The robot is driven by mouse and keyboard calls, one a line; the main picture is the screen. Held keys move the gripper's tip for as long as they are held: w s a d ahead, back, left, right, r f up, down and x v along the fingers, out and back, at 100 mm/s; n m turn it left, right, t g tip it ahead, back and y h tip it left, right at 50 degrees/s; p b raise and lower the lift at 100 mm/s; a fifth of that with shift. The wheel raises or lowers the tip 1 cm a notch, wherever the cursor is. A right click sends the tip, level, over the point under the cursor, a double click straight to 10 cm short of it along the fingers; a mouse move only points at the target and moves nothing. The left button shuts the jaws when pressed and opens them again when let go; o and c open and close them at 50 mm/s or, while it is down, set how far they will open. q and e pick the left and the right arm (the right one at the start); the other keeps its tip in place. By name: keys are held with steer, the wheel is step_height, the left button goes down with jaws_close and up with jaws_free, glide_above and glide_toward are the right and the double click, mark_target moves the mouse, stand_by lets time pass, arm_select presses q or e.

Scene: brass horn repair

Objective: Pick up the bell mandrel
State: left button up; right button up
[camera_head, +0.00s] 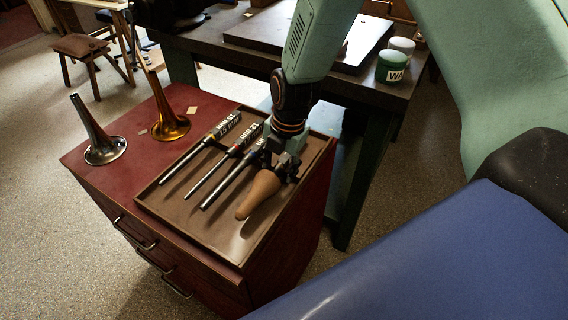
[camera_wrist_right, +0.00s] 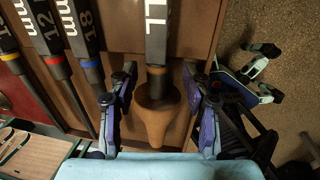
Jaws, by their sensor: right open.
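The bell mandrel is a brown wooden cone (camera_head: 260,193) lying at the right end of a row of rods in the brown tray (camera_head: 160,206). In the right wrist view its wide wooden end (camera_wrist_right: 155,118) shows, joined to a dark handle with light letters ending in "LL". My right gripper (camera_head: 281,168) is open over the mandrel, with one finger on each side of it. In the wrist view the gripper (camera_wrist_right: 158,95) straddles the area where handle and wood meet. The gripper hides the handle in the head view. I cannot tell whether the fingers touch it.
Several dark-handled steel rods (camera_head: 205,150) lie beside the mandrel in the tray. A silver bell (camera_head: 104,149) and a brass bell (camera_head: 170,125) stand on the red cabinet top (camera_head: 90,163). A dark workbench (camera_head: 235,62) with jars (camera_head: 391,67) stands behind.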

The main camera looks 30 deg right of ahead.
steer(key=shift+a, duration=0.3)
steer(key=shift+w+d+f, duration=0.15)
steer(key=shift+w+d, duration=0.05)
steer(key=shift+d, duration=0.1)
steer(key=shift+c, duration=0.6)
steer(key=shift+d, duration=0.1)
steer(key=shift+c, duration=0.8)
steer(key=shift+s+a, duration=0.15)
steer(key=shift+a, duration=0.15)
steer(key=c, duration=0.4)
steer(key=shift+d, duration=0.15)
jaws_close()
